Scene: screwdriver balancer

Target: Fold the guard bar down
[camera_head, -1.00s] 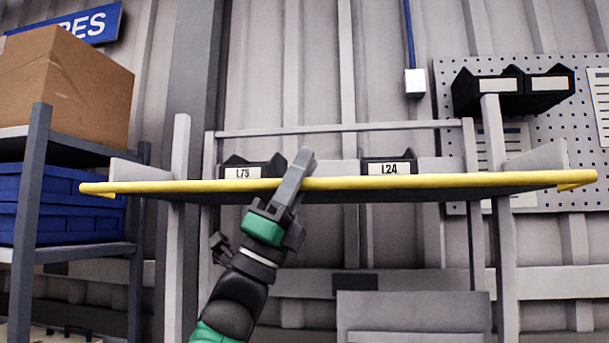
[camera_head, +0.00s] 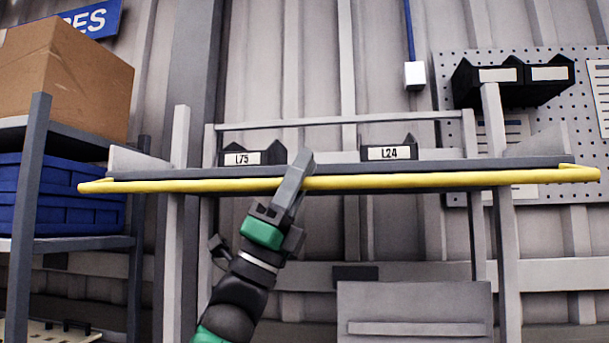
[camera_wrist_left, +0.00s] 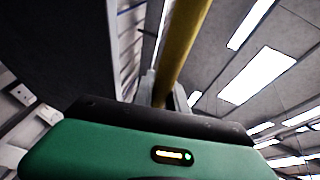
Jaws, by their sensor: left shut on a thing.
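The yellow guard bar (camera_head: 420,181) runs across the front of the high shelf (camera_head: 440,165), with its bent ends at the far left and right. In the head view it shows just below the shelf's front edge. My left gripper (camera_head: 298,175) is shut on the bar, left of its middle. In the left wrist view the bar (camera_wrist_left: 182,45) passes between the two fingers (camera_wrist_left: 162,90). The fingers hide a short stretch of the bar. My right gripper is not in view.
Black bins labelled L75 (camera_head: 242,158) and L24 (camera_head: 390,154) stand on the shelf. A rack with a cardboard box (camera_head: 65,75) and blue crates (camera_head: 60,205) is at the left. A grey panel (camera_head: 415,305) stands below the shelf.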

